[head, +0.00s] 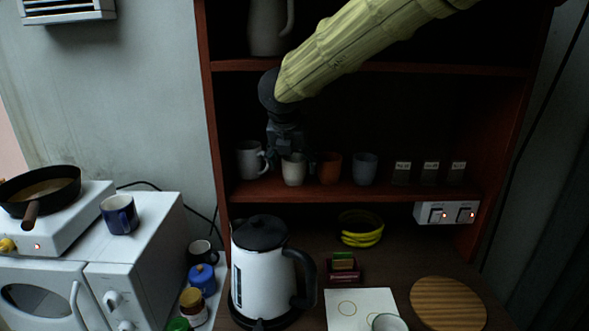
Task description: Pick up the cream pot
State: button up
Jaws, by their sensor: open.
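The cream pot (293,171) is a small pale cup standing upright on the middle shelf of the red-brown cabinet, between a grey-white mug and a terracotta cup. My gripper (290,153) comes down from above and is open, with its dark fingers at about the pot's rim. The fingers are dark against the dark cabinet. I cannot tell whether they touch the pot or stand around it.
On the same shelf are the grey-white mug (249,160) close left, the terracotta cup (330,168) close right, a grey cup (365,169) and several small labelled items. A tall pitcher (267,27) stands on the shelf above. A white kettle (262,275) stands below.

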aim_at(294, 170)
jog(key=p+x, duration=0.1)
jog(key=x, duration=0.2)
jog(key=shift+w+a+f, duration=0.1)
jog(key=shift+a+f, duration=0.05)
jog(key=shift+a, duration=0.05)
jog(key=shift+w+d+f, duration=0.15)
jog(key=shift+w+f, duration=0.05)
jog(key=shift+f, duration=0.2)
jog(key=c, duration=1.1)
